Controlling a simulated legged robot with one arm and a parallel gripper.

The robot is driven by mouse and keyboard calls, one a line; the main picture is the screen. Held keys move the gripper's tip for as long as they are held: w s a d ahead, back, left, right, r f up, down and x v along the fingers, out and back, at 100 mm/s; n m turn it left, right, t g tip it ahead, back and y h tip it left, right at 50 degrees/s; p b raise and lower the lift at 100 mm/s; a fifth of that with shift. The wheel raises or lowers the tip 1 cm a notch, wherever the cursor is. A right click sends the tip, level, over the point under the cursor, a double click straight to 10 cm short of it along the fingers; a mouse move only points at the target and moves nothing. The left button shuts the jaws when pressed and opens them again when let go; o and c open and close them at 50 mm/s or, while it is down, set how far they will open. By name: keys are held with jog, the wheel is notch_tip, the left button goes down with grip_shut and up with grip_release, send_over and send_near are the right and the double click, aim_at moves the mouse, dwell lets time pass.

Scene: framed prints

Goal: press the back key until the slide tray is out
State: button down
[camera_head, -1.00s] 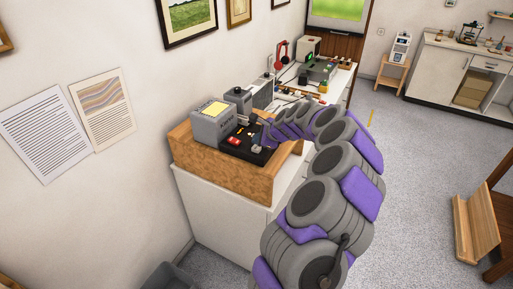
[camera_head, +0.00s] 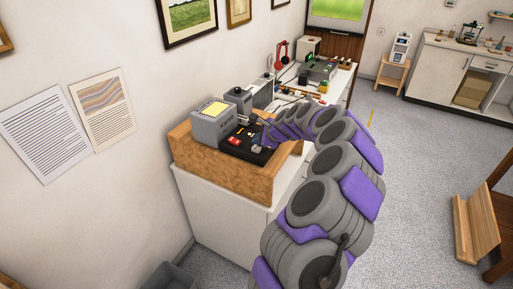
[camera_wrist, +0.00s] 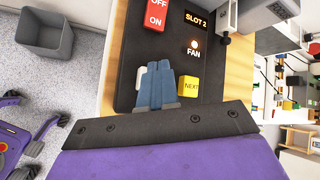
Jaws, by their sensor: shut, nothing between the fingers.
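A grey slide projector (camera_head: 212,123) with a pale yellow top panel stands on a wooden-edged stand. The black control panel (camera_wrist: 128,60) fills the middle of the wrist view. It carries a red OFF/ON switch (camera_wrist: 156,14), a "SLOT 2" display (camera_wrist: 196,20), a lit FAN lamp (camera_wrist: 194,44) and a yellow NEXT key (camera_wrist: 188,87). My gripper (camera_wrist: 160,68) is shut and empty, its blue fingers over the panel just left of NEXT. A pale key edge (camera_wrist: 140,76) shows beside the fingers; its label is hidden. Contact with it cannot be told. The gripper is small in the head view (camera_head: 264,122).
A wooden ledge (camera_head: 222,178) rims the stand on the white cabinet. A long white bench with small items (camera_head: 318,84) lies behind my arm. A grey bin (camera_wrist: 44,34) is on the floor at left.

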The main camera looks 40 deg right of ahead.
aim_at(257, 148)
jog(key=shift+a+f, duration=0.1)
jog(key=shift+f, duration=1.05)
dwell(1.1)
jog(key=shift+r+p, duration=0.2)
jog(key=shift+p, duration=0.2)
jog(key=shift+r+p, duration=1.05)
jog(key=shift+r, duration=0.05)
notch_tip(257, 148, up, 5)
jog(key=p, duration=0.5)
dwell(0.4)
